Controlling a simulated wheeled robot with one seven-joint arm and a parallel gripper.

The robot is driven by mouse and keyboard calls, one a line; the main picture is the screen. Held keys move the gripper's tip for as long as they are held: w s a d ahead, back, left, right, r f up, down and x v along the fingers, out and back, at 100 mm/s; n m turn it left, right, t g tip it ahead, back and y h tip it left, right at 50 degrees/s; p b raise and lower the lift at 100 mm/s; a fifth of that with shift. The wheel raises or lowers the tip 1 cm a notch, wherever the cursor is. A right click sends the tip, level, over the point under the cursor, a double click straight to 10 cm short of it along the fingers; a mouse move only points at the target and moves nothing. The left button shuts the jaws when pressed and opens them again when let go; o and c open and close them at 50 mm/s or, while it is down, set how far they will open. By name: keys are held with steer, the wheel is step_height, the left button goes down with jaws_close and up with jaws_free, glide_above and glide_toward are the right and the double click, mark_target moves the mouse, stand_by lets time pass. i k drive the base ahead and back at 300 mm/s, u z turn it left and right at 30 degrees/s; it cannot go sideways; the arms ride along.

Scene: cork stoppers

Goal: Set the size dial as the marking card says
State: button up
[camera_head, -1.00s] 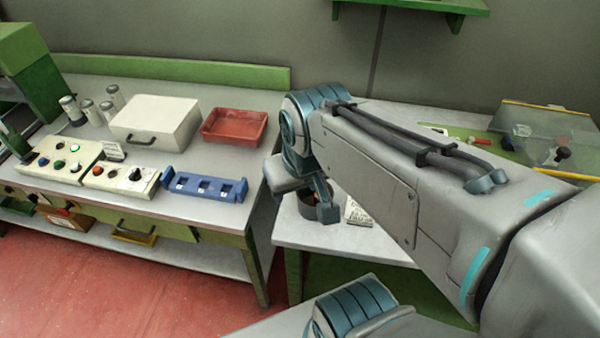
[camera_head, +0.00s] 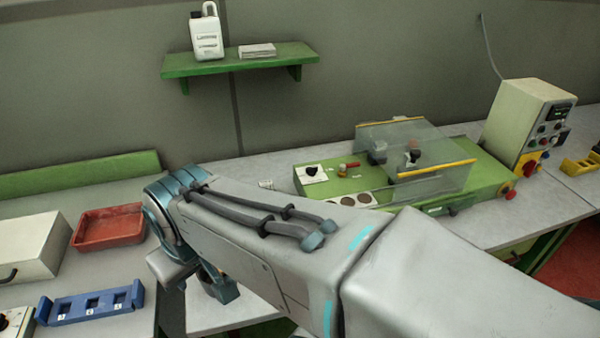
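A black knob on a white plate (camera_head: 312,172) sits at the left end of a green machine on the right-hand bench. It looks like a dial, but its markings are too small to read, and I cannot tell if it is the size dial. No readable marking card shows; a small white object (camera_head: 265,184) peeks out behind my arm. My arm crosses the middle of the view. The end of my arm with my gripper (camera_head: 222,290) hangs low behind it, left of the green machine and apart from the knob. Its fingers are not clear.
A clear guard (camera_head: 432,183) with yellow edges covers part of the green machine. A cream control box (camera_head: 528,120) stands at right. A red tray (camera_head: 109,227), white case (camera_head: 30,248) and blue rack (camera_head: 90,304) are at left. A green shelf (camera_head: 240,62) hangs above.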

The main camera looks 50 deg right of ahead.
mark_target(311, 171)
steer(key=z, duration=1.6)
steer(key=k, duration=1.3)
steer(key=z, duration=0.7)
steer(key=i, duration=1.6)
steer(key=u, duration=0.85)
